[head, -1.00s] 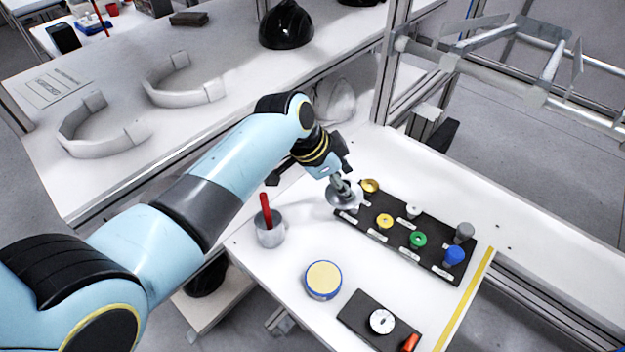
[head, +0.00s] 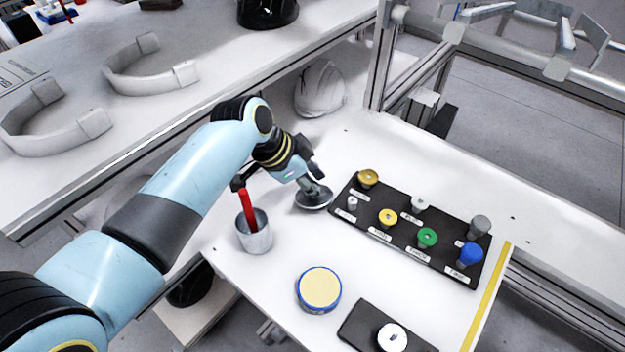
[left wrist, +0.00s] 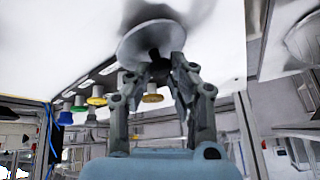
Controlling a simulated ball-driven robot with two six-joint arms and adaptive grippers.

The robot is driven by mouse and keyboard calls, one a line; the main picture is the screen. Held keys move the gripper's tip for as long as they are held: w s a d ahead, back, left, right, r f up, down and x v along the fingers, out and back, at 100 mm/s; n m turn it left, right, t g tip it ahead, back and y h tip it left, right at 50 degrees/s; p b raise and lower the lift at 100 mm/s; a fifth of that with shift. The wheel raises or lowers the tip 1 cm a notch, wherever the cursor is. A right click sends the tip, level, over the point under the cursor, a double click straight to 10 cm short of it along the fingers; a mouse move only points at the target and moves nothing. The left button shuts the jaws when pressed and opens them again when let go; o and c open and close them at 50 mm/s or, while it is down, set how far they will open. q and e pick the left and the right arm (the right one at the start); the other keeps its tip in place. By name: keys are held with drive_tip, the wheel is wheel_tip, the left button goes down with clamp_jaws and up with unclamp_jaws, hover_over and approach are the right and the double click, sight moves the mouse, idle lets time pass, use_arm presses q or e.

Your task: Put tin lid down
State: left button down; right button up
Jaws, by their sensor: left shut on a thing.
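The tin lid (head: 313,203) is a round grey metal disc near the left end of the black labelled board. My left gripper (head: 308,183) is shut on it from above. The lid is at or just above the white table; I cannot tell whether it touches. In the left wrist view the lid (left wrist: 150,38) sits at the tips of my left gripper (left wrist: 160,62), with a dark shadow on the white surface beside it. A round tin with a cream top and blue rim (head: 319,288) stands nearer the front. My right gripper is not in view.
The black board (head: 375,222) holds several coloured knobs. A grey cup (head: 254,238) with a red-handled tool stands left of the lid. A dark plate with a white dial (head: 392,337) lies at the front. A white helmet shell (head: 320,88) is behind. Table between cup and board is mostly clear.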

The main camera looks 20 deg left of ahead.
use_arm(q)
drive_tip(key=shift+f, duration=0.25)
drive_tip(key=c, duration=1.3)
unclamp_jaws()
drive_tip(key=shift+w, duration=0.1)
drive_tip(key=o, duration=0.6)
drive_tip(key=shift+r, duration=0.1)
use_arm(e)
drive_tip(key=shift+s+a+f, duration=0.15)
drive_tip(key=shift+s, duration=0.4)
use_arm(q)
drive_tip(key=shift+r, duration=0.35)
drive_tip(key=v, duration=1.1)
drive_tip(key=shift+s+r+p, duration=0.2)
drive_tip(key=shift+r+p, duration=0.05)
drive_tip(key=shift+p, duration=0.15)
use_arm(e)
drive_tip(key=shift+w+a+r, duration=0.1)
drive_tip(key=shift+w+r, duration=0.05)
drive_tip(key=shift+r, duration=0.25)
use_arm(q)
drive_tip(key=shift+a, duration=0.1)
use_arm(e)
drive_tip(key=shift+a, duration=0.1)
